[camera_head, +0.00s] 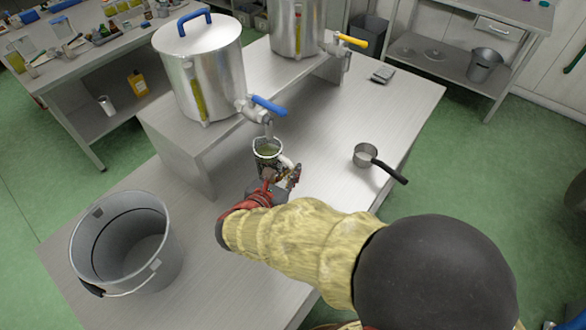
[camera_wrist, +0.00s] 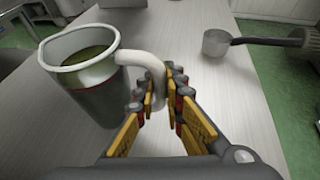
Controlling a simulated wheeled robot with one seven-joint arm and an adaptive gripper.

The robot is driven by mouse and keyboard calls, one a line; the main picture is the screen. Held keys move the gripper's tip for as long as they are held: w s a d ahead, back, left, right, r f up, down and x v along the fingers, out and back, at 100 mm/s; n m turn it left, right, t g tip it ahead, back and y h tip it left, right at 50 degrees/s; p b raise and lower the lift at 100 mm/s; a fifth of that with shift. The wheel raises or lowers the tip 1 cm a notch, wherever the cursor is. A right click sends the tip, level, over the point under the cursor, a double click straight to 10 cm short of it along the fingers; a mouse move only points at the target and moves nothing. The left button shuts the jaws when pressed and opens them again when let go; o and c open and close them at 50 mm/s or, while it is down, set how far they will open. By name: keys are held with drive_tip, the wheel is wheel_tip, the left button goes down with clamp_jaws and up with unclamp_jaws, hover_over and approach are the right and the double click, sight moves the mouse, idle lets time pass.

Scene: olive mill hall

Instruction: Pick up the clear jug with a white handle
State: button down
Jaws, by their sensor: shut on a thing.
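The clear jug (camera_head: 267,149) stands under the blue-lever tap of a steel tank in the head view. Greenish liquid shows inside it. In the wrist view the jug (camera_wrist: 85,75) is at the left, with a pale rim and its white handle (camera_wrist: 150,68) curving toward my gripper. My gripper (camera_head: 290,175) is at the jug's right front side. In the wrist view my gripper (camera_wrist: 168,92) has its fingers on both sides of the handle's lower part, shut on it. Whether the jug's base touches the table cannot be told.
A steel tank (camera_head: 203,75) with a blue-lever tap (camera_head: 265,108) stands on a raised shelf just behind the jug. A bucket (camera_head: 125,245) stands at the front left. A small saucepan (camera_head: 366,154) lies to the right. The table between jug and saucepan is clear.

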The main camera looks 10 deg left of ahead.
drive_tip(key=s+a+p, duration=0.2)
drive_tip(key=s, duration=0.5)
drive_tip(key=s+a+p, duration=0.2)
drive_tip(key=s+a, duration=0.1)
drive_tip(key=s, duration=0.5)
drive_tip(key=shift+s+a, duration=0.2)
drive_tip(key=shift+s, duration=0.05)
drive_tip(key=shift+s+r, duration=0.1)
